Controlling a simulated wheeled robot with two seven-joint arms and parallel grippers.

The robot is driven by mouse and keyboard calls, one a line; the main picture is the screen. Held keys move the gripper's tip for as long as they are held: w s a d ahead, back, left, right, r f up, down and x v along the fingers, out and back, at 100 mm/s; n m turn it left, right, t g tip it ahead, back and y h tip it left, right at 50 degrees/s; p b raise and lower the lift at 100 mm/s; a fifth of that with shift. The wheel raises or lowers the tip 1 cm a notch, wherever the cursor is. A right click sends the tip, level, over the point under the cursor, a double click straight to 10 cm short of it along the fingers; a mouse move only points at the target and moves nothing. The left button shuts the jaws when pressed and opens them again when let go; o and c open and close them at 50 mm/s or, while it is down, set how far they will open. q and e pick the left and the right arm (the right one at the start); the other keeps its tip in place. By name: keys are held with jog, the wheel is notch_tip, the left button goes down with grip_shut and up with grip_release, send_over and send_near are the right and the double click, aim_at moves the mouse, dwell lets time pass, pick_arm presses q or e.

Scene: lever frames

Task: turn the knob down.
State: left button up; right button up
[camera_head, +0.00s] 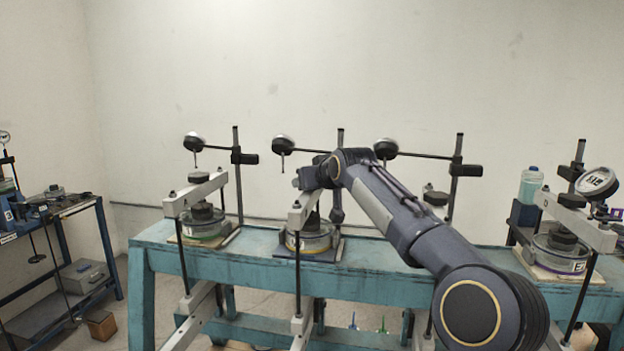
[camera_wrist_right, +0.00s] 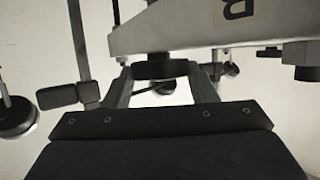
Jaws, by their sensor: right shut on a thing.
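In the wrist view, my right gripper (camera_wrist_right: 160,82) has a finger on each side of a dark round knob (camera_wrist_right: 160,69) and is shut on it. In the head view, my right arm (camera_head: 400,220) comes in from the lower right and reaches the second lever frame from the left. Its pale lever beam (camera_head: 302,212) shows in front of the wrist. The wrist covers the upper part of that frame, and I cannot make out the knob or fingertips there. My left gripper is not in view.
Similar lever frames stand along the teal bench (camera_head: 250,262), including one at left (camera_head: 195,198) and one at right (camera_head: 575,222). A blue-green bottle (camera_head: 530,185) stands at right. A side shelf (camera_head: 60,215) is at far left.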

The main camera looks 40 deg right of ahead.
jog(key=shift+w+a+m+g+h, duration=0.1)
jog(key=shift+a+m+g+h, duration=0.25)
jog(key=shift+m+h, duration=0.6)
jog(key=m+g+h, duration=0.1)
jog(key=m+h+b, duration=0.1)
jog(key=h, duration=0.1)
jog(key=shift+w+a+f+m+g, duration=0.1)
jog(key=shift+w+m+g, duration=0.05)
jog(key=shift+m+g, duration=0.2)
jog(key=shift+w+m+g+h, duration=0.1)
jog(key=shift+m+g+h, duration=0.65)
jog(key=shift+m, duration=0.15)
jog(key=m+g, duration=0.1)
jog(key=m+g+h, duration=0.1)
jog(key=shift+a+r+m+g+h+p, duration=0.1)
jog(key=shift+r+m+g+h+p, duration=0.15)
jog(key=shift+m+h+p, duration=0.05)
jog(key=shift+w+f+m+g+h+p, duration=0.15)
jog(key=shift+m+g+h+p, duration=0.35)
jog(key=shift+m+g+p, duration=0.7)
jog(key=shift+g, duration=0.4)
jog(key=o, duration=1)
jog(key=shift+c, duration=0.2)
